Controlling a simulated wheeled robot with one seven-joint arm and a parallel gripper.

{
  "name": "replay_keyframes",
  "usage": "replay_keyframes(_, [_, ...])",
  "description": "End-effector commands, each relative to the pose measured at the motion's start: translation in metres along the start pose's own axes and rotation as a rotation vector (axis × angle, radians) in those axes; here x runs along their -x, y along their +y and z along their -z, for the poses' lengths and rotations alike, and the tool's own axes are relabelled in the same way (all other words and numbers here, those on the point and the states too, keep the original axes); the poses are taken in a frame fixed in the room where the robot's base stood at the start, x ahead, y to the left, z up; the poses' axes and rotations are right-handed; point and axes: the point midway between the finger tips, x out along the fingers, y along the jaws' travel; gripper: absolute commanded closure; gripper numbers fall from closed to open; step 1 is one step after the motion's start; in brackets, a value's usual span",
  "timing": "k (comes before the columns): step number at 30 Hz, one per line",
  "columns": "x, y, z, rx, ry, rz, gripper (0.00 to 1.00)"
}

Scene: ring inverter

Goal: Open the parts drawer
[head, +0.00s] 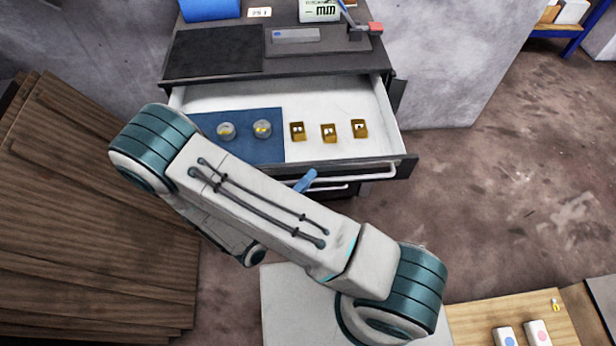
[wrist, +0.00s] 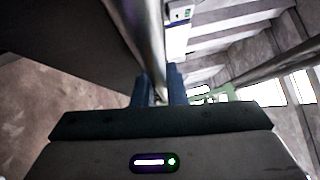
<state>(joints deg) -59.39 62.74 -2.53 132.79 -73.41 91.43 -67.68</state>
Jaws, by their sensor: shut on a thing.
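The parts drawer (head: 345,104) is pulled out of the dark cabinet in the head view, with its white inside showing. It holds a blue mat (head: 268,148), two small round containers (head: 262,129) and several small brown boxes (head: 329,133). A pale bar handle (head: 370,170) runs along its front. My gripper (head: 306,181) is at this handle, mostly hidden by my arm; a blue finger shows. In the wrist view my gripper (wrist: 160,98) has its two blue fingers shut around the metal bar handle (wrist: 149,40).
The cabinet top (head: 290,62) carries a dark mat, a gauge display and a blue bin. Another handle shows below the open drawer. Brown boards (head: 100,210) lean at left. A wooden surface (head: 515,320) with small items is at lower right. Floor at right is clear.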

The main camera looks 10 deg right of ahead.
Motion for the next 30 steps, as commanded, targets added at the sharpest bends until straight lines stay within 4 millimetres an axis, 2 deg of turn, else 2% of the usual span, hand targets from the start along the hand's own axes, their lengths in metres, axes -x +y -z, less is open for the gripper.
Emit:
replay_keyframes(7, [0.0, 0.001, 0.0, 0.001, -0.002, -0.001, 1.0])
replay_keyframes(8, [0.0, 0.001, 0.0, 0.001, -0.002, -0.001, 0.83])
replay_keyframes(9, [-0.001, 0.001, 0.0, 0.001, -0.002, -0.001, 0.79])
replay_keyframes(20, [0.005, 0.001, 0.0, -0.001, -0.001, -0.001, 0.79])
replay_keyframes(23, [0.018, 0.002, -0.001, -0.002, -0.003, -0.001, 0.79])
replay_keyframes(30, [0.073, 0.004, -0.001, -0.003, -0.005, -0.003, 0.79])
